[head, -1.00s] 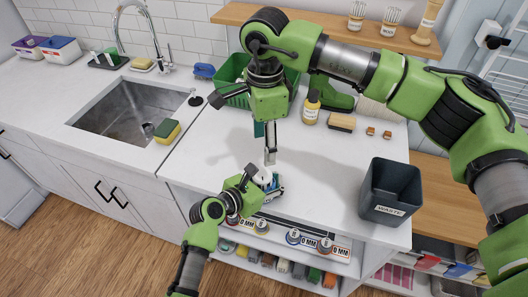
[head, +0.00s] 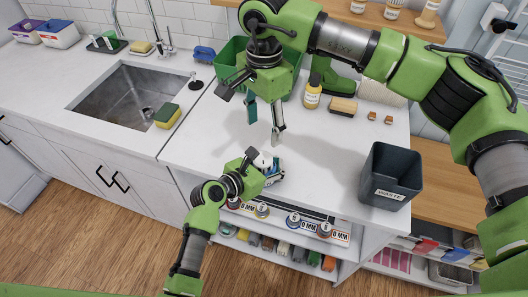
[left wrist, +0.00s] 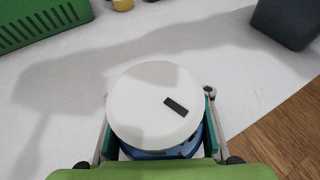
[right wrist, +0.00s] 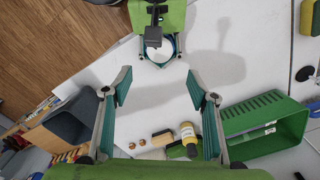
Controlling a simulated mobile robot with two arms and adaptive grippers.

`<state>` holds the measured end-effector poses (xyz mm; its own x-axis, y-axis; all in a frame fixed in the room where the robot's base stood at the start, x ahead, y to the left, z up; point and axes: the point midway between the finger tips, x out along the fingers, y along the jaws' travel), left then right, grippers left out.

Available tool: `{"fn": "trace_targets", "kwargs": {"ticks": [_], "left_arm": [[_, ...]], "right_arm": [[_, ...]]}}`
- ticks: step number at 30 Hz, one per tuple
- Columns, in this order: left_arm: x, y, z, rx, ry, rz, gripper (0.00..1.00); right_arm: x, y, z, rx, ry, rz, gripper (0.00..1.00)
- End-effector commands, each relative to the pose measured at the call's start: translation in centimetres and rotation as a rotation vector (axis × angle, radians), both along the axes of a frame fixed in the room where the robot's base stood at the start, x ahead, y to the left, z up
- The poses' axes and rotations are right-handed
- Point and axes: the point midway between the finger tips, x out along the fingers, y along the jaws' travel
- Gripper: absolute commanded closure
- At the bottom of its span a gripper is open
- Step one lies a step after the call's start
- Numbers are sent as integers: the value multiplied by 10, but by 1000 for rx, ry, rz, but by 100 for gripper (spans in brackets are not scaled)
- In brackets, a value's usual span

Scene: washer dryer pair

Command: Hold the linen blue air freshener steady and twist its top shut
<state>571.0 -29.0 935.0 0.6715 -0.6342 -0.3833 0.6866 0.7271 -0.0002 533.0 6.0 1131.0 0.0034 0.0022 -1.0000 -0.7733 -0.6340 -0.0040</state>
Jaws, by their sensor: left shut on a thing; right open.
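The linen blue air freshener has a round white top (left wrist: 153,105) with a dark bar mark and a blue body (left wrist: 165,152) below. It sits near the counter's front edge in the head view (head: 265,161). My left gripper (head: 270,174) is shut around its body, with a finger on each side in the left wrist view. My right gripper (head: 265,125) is open and empty, above and apart from the top. In the right wrist view the freshener (right wrist: 163,52) shows beyond the open fingers, partly hidden by my left gripper.
A dark waste bin (head: 390,178) stands at the right on the counter. A green basket (head: 233,68), a yellow bottle (head: 312,92) and a brush (head: 343,105) are at the back. The sink (head: 130,97) is at left. The counter around the freshener is clear.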

Motion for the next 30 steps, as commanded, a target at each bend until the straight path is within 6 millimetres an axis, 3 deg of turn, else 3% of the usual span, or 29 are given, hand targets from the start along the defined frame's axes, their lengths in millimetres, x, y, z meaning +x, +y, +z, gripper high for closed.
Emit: {"fn": "trace_targets", "kwargs": {"ticks": [15, 21, 30], "left_arm": [[0, 0, 1, -1, -1, 0, 93], [0, 0, 1, -1, -1, 0, 93], [0, 0, 0, -1, -1, 0, 94]], "right_arm": [[-1, 0, -95, 0, 2, -3, 47], [0, 0, -110, -1, 1, -3, 47], [0, 0, -112, 0, 0, -3, 47]]}}
